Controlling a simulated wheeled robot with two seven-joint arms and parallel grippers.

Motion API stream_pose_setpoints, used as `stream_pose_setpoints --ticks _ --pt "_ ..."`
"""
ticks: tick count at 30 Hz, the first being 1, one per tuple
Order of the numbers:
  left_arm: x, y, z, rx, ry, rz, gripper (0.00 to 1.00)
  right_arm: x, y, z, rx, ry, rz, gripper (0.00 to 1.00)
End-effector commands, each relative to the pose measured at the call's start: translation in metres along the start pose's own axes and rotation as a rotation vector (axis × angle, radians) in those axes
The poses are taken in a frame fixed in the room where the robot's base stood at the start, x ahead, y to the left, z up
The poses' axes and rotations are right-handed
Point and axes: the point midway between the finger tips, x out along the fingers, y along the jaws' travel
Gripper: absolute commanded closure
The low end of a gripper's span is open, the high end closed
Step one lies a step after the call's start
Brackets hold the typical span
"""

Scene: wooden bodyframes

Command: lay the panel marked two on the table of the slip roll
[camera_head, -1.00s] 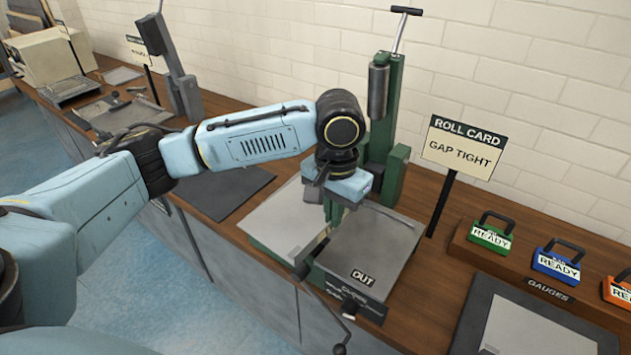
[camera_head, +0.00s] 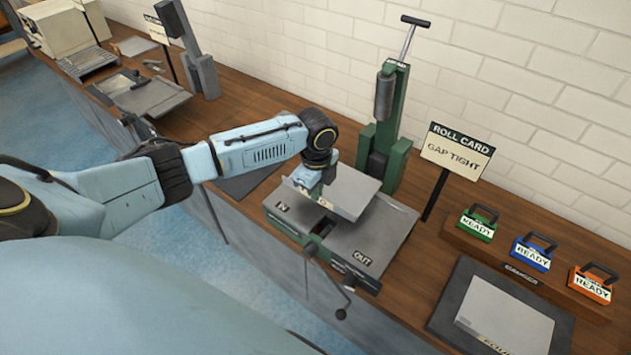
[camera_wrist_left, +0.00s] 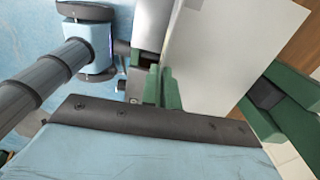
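A light grey panel (camera_head: 352,192) is tilted above the slip roll, with its face turned so that no number can be read. It also shows as a pale sheet in the left wrist view (camera_wrist_left: 225,55). My left gripper (camera_head: 316,190) is shut on its left edge. The green fingers appear beside the sheet in the left wrist view (camera_wrist_left: 163,90). The slip roll's table (camera_head: 365,238) has an IN side at left and an OUT side at right. The panel hides part of the table and rollers. My right gripper is not in view.
A roll card (camera_head: 456,152) reading GAP TIGHT stands behind the table. Gauges in green (camera_head: 478,222), blue (camera_head: 534,252) and orange (camera_head: 592,282) sit at right. A panel marked FOUR (camera_head: 505,322) lies on a dark mat. A tall green post (camera_head: 390,120) stands behind the slip roll.

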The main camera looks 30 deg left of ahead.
Motion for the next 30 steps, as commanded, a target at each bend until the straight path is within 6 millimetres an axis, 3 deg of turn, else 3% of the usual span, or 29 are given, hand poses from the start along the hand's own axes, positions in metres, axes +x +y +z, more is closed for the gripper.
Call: stream_pose_setpoints --ticks 8,22,30 --pt "0.008 0.0 0.003 0.037 0.001 -0.003 1.0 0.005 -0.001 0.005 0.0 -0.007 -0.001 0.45" --pt "0.045 0.001 0.002 0.036 0.001 -0.004 1.0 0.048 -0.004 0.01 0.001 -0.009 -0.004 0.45" --pt "0.063 0.001 0.002 0.035 0.001 -0.002 1.0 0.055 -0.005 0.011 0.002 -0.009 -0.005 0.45"
